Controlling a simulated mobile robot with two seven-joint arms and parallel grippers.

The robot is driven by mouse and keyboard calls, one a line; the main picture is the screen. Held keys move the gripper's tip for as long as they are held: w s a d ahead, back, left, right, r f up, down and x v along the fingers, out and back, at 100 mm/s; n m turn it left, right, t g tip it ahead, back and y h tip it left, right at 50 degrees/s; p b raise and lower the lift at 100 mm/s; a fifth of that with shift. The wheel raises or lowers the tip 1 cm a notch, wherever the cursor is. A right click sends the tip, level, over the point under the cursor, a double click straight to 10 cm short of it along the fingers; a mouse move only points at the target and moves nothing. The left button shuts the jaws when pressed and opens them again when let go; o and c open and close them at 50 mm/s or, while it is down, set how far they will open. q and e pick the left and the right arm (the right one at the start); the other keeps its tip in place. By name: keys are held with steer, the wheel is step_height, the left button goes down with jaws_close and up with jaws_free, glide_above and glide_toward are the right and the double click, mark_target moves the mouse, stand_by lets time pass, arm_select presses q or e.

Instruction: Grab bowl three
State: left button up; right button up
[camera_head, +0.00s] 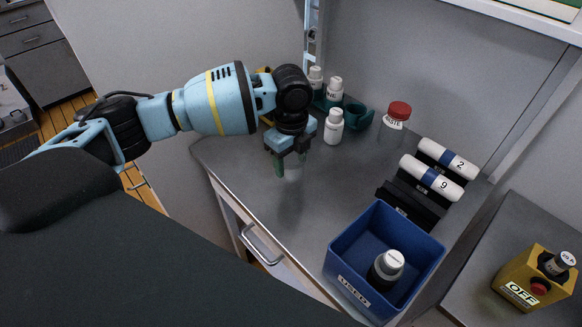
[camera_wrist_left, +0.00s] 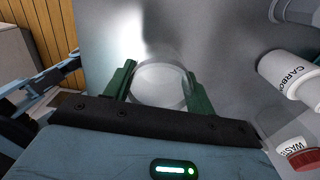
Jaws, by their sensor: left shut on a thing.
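My left gripper (camera_head: 290,165) points down over the grey counter (camera_head: 250,170). Its green fingers are shut on a clear round bowl (camera_wrist_left: 160,84), one finger on each side of it in the left wrist view. In the head view the bowl is faint and mostly hidden by the fingers, and I cannot tell whether it touches the counter. I see no number on it. My right gripper is not in view.
White bottles (camera_head: 333,127), a teal holder (camera_head: 356,117) and a red-lidded jar (camera_head: 397,116) stand behind. Rollers marked 2 and 9 (camera_head: 431,178) lie right. A blue bin labelled USED (camera_head: 342,255) holds a bottle (camera_head: 387,266). The counter's middle is clear.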

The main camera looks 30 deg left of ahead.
arm_select(q)
steer(key=s+r+p, duration=0.1)
steer(key=s, duration=1.5)
steer(key=shift+a+r, duration=0.2)
steer(key=shift+a, duration=0.25)
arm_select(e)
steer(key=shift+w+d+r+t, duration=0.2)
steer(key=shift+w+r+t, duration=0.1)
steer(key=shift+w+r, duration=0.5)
